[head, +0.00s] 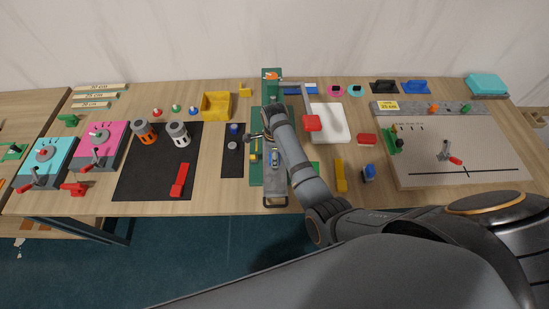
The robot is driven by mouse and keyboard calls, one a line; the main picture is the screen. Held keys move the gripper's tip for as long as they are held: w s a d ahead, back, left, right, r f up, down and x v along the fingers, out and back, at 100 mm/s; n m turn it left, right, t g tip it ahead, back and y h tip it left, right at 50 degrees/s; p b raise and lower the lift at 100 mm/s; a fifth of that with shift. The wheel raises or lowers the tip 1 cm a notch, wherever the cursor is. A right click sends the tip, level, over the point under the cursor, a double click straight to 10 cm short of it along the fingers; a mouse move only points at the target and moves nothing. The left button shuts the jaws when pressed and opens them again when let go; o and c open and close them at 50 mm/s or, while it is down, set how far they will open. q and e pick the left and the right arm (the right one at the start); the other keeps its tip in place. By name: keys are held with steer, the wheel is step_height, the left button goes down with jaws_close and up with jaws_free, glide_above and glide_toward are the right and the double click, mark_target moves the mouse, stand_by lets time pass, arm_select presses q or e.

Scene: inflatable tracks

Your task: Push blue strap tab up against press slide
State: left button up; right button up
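A green press with a long green base (255,176) stands in the middle of the table. Its lever has a red handle (312,123), right of the press. My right arm reaches in from the right, and its gripper (258,141) is low over the green base. The arm hides part of the press, and the fingers are too small to tell open from shut. A small blue piece (275,157), possibly the strap tab, shows on a grey part just below the gripper. I cannot tell whether the gripper touches it, nor make out the press slide clearly. My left gripper is not in view.
A black mat (147,185) with orange and grey cylinders lies to the left. A yellow bin (217,105) stands behind. A white tray (330,125) and a yellow block (340,176) are right of the press. A large board (470,160) fills the right side.

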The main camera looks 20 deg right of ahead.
steer(key=shift+w+d+b, duration=0.25)
steer(key=shift+w+b, duration=0.35)
steer(key=shift+w, duration=0.25)
steer(key=shift+w+d+b, duration=0.25)
steer(key=shift+w+b, duration=0.3)
steer(key=shift+w, duration=0.3)
steer(key=o, duration=1.2)
steer(key=shift+w, duration=0.1)
step_height(320, 180, up, 3)
steer(key=p, duration=0.3)
steer(key=shift+r, duration=1.05)
